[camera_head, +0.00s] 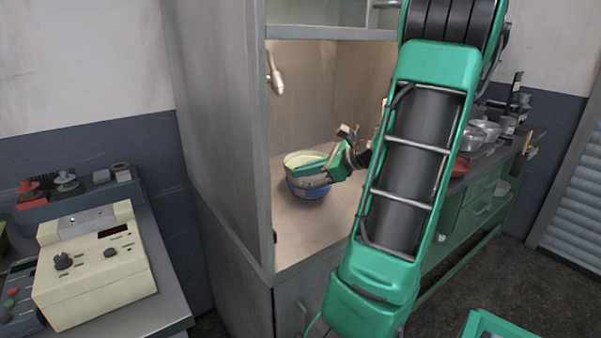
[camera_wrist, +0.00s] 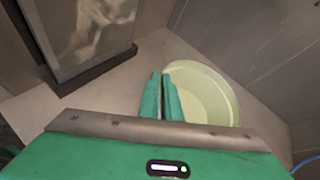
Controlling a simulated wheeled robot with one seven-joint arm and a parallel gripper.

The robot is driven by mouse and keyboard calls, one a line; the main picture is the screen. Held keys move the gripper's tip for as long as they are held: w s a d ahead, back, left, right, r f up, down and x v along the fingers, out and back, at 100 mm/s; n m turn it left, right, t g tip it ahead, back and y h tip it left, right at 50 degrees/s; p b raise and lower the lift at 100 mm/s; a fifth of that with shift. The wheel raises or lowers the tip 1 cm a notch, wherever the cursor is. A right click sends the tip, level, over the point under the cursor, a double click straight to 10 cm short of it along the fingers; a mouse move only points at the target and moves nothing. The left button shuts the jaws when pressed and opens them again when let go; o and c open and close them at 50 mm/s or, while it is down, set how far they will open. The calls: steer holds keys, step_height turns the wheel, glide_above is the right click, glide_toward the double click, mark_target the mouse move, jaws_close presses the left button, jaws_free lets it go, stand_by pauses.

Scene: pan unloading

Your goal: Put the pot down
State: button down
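The pot (camera_head: 309,189) is round, blue on the outside and pale yellow-green inside. It stands upright in the cupboard's open bay, low over the light floor; I cannot tell whether its base touches. My gripper (camera_head: 306,171) reaches in from the right, its green fingers at the pot's rim. In the wrist view the pot (camera_wrist: 208,92) is to the right of the fingers (camera_wrist: 162,75). The two fingers are close together with the rim between them, one on the outer side and one on the inner side. The pot's underside is hidden.
The cupboard (camera_head: 222,120) has a grey side wall at left and bare floor (camera_head: 310,235) in front of the pot. A beige instrument (camera_head: 95,270) sits on the left bench. Metal pots (camera_head: 485,130) stand on the green counter at right.

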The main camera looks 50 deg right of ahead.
steer(key=c, duration=2)
jaws_free()
